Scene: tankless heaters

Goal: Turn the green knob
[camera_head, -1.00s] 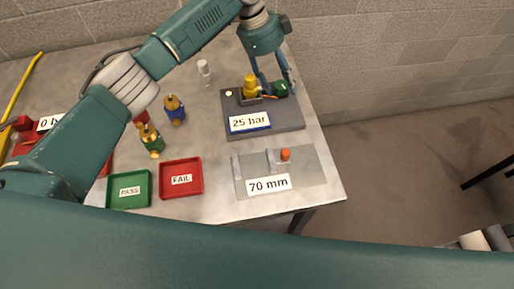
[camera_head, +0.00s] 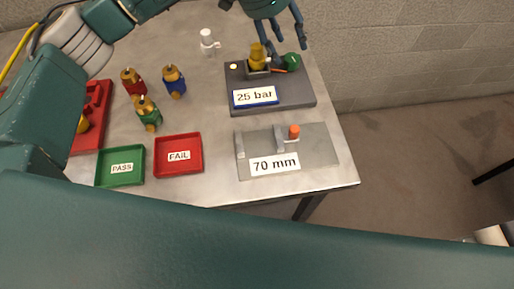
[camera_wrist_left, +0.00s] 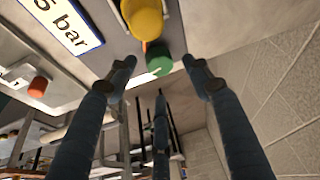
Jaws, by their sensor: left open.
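The green knob (camera_head: 291,61) is on the right side of the dark 25 bar test stand (camera_head: 292,93), beside a yellow part (camera_head: 257,53) held in the stand's block. My left gripper (camera_head: 290,54) is open at the knob, its fingers pointing down on either side of it. In the left wrist view the green knob (camera_wrist_left: 158,60) shows between the spread fingertips (camera_wrist_left: 159,62), beyond the yellow part (camera_wrist_left: 144,20). I cannot tell whether a finger touches the knob. An orange strip (camera_head: 279,71) lies between the yellow part and the knob. My right gripper is not in view.
A grey 70 mm gauge plate (camera_head: 318,150) with an orange-tipped post (camera_head: 294,131) lies in front. A green PASS tray (camera_head: 105,180), a red FAIL tray (camera_head: 199,157) and three coloured parts (camera_head: 148,112) are to the left. A white fitting (camera_head: 207,42) stands behind.

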